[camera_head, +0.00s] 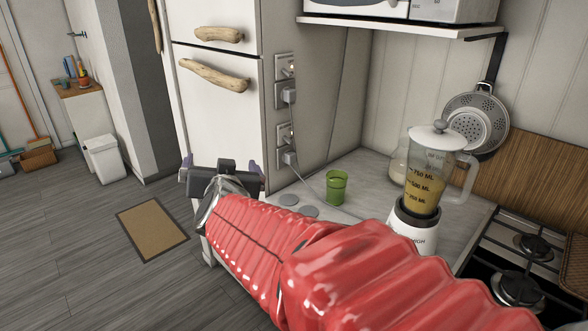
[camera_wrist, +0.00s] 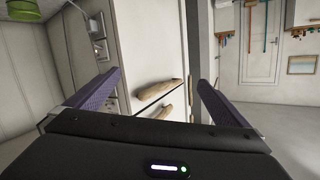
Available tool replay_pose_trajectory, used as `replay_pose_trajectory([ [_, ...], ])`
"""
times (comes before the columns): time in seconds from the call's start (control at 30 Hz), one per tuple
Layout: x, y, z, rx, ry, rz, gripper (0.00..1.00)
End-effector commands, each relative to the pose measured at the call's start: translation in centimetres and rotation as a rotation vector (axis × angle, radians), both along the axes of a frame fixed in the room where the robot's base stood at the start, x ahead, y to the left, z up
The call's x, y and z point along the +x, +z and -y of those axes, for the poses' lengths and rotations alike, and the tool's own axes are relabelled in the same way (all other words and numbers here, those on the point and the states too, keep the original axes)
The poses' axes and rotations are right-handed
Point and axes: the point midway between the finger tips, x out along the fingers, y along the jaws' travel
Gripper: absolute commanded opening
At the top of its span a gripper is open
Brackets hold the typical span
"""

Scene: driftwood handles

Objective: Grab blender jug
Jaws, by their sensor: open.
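The blender jug (camera_head: 430,175) is clear with measuring marks, a white lid and a handle on its right side. It holds yellow liquid and stands upright on its white blender base (camera_head: 410,235) on the counter. My red arm hides the lower part of the base. My gripper (camera_head: 221,162) is to the left of the jug, by the front of the white fridge, and well apart from the jug. In the wrist view my gripper (camera_wrist: 152,92) has its two purple-lined fingers spread wide with nothing between them. The jug is not visible in the wrist view.
A green cup (camera_head: 337,187) stands on the counter (camera_head: 372,172) left of the blender. A metal colander (camera_head: 474,124) hangs on the wall behind the jug. A gas stove (camera_head: 520,265) is at the right. A shelf (camera_head: 400,27) with an appliance overhangs the counter. The fridge (camera_head: 215,110) has driftwood handles.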

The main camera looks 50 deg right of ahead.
Motion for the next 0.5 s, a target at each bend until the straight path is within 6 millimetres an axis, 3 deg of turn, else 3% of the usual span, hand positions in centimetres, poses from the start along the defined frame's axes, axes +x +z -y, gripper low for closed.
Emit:
replay_pose_trajectory([
  [0.1,-1.9,0.2,5.4,-0.036,-0.188,0.038,1.0],
  [0.27,-6.3,0.2,12.0,-0.095,-0.462,0.057,1.0],
  [0.4,-11.7,-0.4,16.6,-0.149,-0.715,0.034,1.0],
  [0.5,-16.1,-1.0,18.9,-0.186,-0.9,-0.004,1.0],
])
